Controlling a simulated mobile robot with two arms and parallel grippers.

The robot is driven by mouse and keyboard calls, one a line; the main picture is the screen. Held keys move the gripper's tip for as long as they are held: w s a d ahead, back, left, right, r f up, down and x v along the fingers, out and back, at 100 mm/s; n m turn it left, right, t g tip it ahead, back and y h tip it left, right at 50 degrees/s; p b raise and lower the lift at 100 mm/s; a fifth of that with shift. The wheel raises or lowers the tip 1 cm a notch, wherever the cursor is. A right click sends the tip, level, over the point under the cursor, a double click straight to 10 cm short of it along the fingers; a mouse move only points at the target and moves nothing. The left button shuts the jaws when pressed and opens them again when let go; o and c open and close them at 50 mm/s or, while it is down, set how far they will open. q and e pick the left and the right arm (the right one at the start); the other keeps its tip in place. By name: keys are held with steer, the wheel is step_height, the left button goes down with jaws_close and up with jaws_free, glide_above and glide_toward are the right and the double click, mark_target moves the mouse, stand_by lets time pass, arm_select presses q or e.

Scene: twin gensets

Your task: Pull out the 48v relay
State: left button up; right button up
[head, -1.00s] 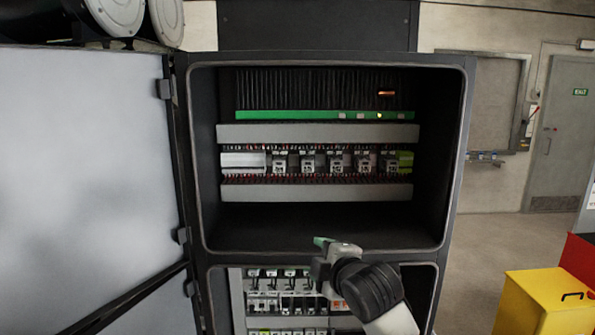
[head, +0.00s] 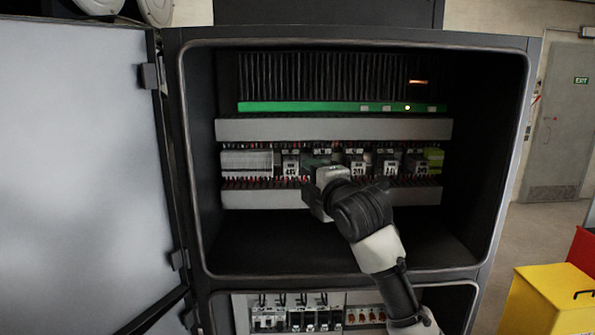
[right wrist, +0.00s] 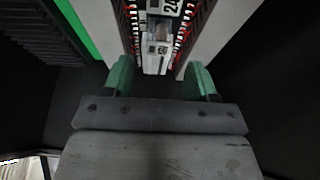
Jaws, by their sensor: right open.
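A row of small relays with white labels sits on a rail inside the upper cabinet bay. The leftmost relay (head: 291,166) has a label that may read 48V, but the print is too small to be sure. Relays to the right (head: 357,167) seem marked 24V. My right gripper (head: 317,172) is in front of the second position from the left and largely hides that relay. In the right wrist view, the green fingertips (right wrist: 159,78) are apart and empty, with a relay (right wrist: 157,52) ahead between them. A relay marked 24 (right wrist: 166,7) lies beyond it. My left gripper is not in view.
Grey wire ducts (head: 330,129) run above and below the relay row, with red wires along them. A green strip (head: 300,107) lies above. The open cabinet door (head: 80,170) fills the left. A yellow box (head: 550,302) stands at right.

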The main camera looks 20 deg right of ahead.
mark_target(296, 170)
steer(key=shift+w+a+r, duration=0.1)
steer(key=shift+w, duration=0.5)
steer(key=shift+w+a+r, duration=0.1)
steer(key=shift+w, duration=0.45)
steer(key=w, duration=0.4)
steer(key=shift+a+f, duration=0.25)
steer(key=shift+w+r, duration=0.1)
steer(key=shift+w, duration=0.35)
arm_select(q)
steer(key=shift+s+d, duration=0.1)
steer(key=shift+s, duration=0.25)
arm_select(e)
steer(key=shift+w+a, duration=0.1)
steer(key=shift+w, duration=0.4)
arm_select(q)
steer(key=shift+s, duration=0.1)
arm_select(e)
steer(key=shift+s, duration=0.15)
steer(key=c, duration=0.9)
